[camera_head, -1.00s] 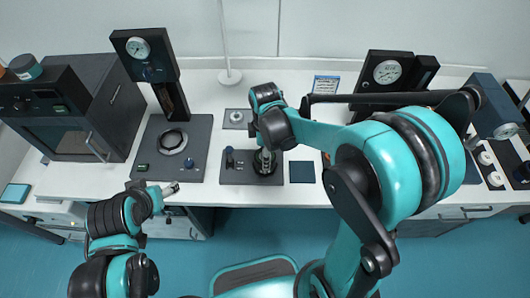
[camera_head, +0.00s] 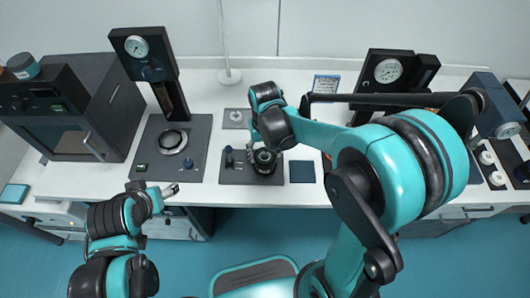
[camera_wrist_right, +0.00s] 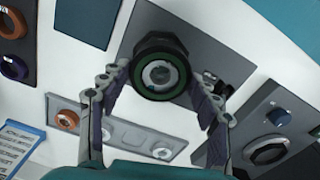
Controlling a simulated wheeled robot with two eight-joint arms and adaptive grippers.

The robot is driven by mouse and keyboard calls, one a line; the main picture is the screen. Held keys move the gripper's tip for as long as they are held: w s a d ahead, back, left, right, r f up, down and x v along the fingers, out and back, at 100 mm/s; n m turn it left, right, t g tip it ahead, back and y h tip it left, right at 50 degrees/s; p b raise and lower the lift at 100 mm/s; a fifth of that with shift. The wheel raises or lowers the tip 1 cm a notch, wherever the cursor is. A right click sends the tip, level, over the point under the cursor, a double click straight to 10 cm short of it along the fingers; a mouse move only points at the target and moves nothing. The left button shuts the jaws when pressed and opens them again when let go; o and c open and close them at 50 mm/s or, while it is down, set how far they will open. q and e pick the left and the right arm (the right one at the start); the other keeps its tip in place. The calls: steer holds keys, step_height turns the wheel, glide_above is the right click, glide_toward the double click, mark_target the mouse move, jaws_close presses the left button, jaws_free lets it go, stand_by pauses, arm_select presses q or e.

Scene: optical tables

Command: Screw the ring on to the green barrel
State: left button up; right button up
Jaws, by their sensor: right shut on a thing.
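The green barrel (camera_wrist_right: 140,87) shows in the right wrist view as a dark green round band, seen from above, in a black hexagonal holder (camera_wrist_right: 158,44). A pale grey ring (camera_wrist_right: 161,73) shows within the green band. In the head view the barrel (camera_head: 265,157) is a small dark round shape on the middle plate. My right gripper (camera_head: 256,147) is over it, with its fingers (camera_wrist_right: 155,78) on either side of the ring and barrel top. The exact finger contact is hard to see. My left gripper (camera_head: 172,190) hangs off the table's front edge; its jaws are too small to judge.
The middle plate (camera_head: 232,177) carries a blue knob (camera_head: 229,155). A dark blue pad (camera_head: 302,171) lies to its right. A gauge stand (camera_head: 158,80) with a round fixture is to the left. A grey plate (camera_head: 237,119) with a pale part lies behind.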

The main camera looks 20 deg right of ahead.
steer(key=shift+m, duration=0.4)
steer(key=o, duration=1.5)
steer(key=shift+c, duration=0.9)
